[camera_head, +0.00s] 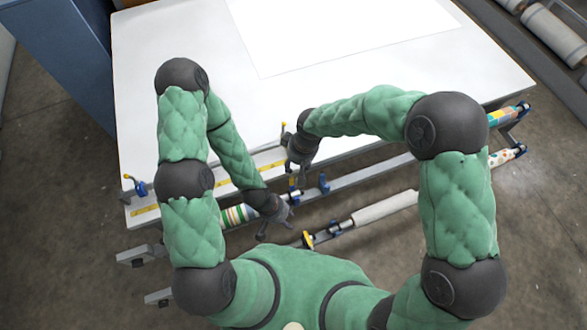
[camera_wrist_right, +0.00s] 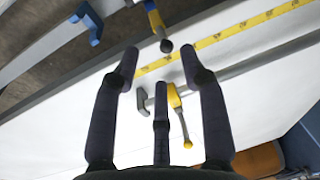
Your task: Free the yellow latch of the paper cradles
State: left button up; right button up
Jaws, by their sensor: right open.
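Beside the blue cradle hook (camera_wrist_right: 90,22) in the right wrist view is a yellow latch (camera_wrist_right: 154,17) with a dark round knob. It lies beyond my right gripper's fingertips, apart from them. My right gripper (camera_wrist_right: 160,66) is open and empty; in the head view it hangs over the table's front edge (camera_head: 301,172), fingers down. A second yellow lever (camera_wrist_right: 175,97) with a yellow ball sits on a grey bar, partly behind the fingers. My left gripper (camera_head: 276,220) has its fingers spread, empty, between the upper and lower cradle rails. Another yellow-and-blue piece (camera_head: 308,239) is on the lower rail.
The white table (camera_head: 150,90) carries a large white sheet (camera_head: 340,32). A yellow ruler strip (camera_wrist_right: 235,32) runs along its front edge. A striped roll (camera_head: 238,214) lies left of my left gripper, a pale roll (camera_head: 385,209) on the lower rail. A yellow-knobbed blue clamp (camera_head: 138,187) sits at the table's left corner.

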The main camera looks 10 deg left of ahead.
jog(key=r, duration=0.4)
jog(key=shift+s+d+r, duration=0.1)
jog(key=shift+d+r, duration=0.25)
jog(key=shift+d, duration=0.05)
pick_arm(q)
jog(key=shift+s, duration=0.1)
pick_arm(e)
jog(key=shift+f, duration=0.1)
